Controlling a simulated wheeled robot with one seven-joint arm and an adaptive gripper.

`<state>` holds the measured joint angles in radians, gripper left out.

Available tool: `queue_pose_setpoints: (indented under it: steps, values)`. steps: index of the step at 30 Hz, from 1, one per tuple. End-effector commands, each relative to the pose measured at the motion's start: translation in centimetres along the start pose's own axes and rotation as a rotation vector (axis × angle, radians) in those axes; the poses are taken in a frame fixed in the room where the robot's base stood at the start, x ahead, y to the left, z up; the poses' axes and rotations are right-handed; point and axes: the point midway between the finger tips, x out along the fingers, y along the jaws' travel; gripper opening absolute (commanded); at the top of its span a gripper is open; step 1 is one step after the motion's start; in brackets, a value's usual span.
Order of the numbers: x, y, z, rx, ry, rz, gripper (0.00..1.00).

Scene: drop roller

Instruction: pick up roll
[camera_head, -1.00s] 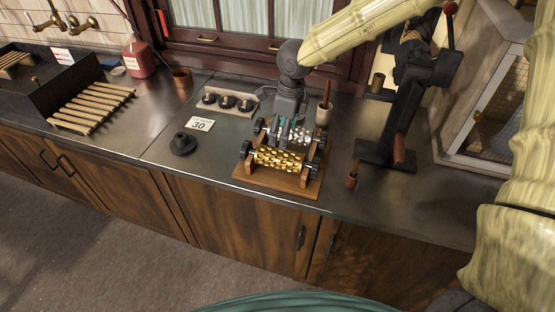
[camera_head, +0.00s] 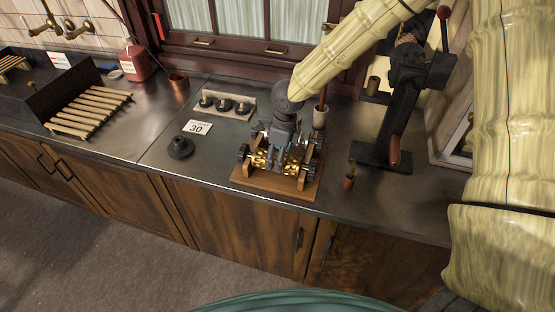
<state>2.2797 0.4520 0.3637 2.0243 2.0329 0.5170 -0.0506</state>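The gold dimpled roll (camera_head: 261,160) lies across a wooden stand (camera_head: 272,184) on the metal counter. Dark wheels show at the ends of the stand. My gripper (camera_head: 279,158) points down over the front of the stand, with its fingertips at the middle of the gold roll. It hides part of the roll and most of the silver roll behind it. The fingers are small in this view, and I cannot tell whether they are closed on the roll or only beside it.
A black knob-like piece (camera_head: 180,147) and a card marked 30 (camera_head: 197,127) lie to the left. A rack with several round dark pieces (camera_head: 228,104) stands behind. A cup with a wooden handle (camera_head: 320,116) and a black lever press (camera_head: 400,110) stand to the right.

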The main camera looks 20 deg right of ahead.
Motion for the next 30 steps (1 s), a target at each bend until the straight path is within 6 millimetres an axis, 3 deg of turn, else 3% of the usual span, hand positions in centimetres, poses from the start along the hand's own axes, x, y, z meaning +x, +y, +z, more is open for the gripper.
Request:
queue_pose_setpoints:
  steps: [7,17,27,29,30]
  values:
    - [2.2,0.0,-0.2,-0.001,0.002,0.0,0.72]
    - [2.6,0.0,-0.1,0.0,0.0,0.0,0.72]
    - [2.6,0.0,-0.1,0.0,0.0,0.0,0.12]
    - [2.6,0.0,-0.1,0.0,0.0,-0.001,0.01]
    - [2.6,0.0,-0.1,0.0,0.0,-0.001,0.0]
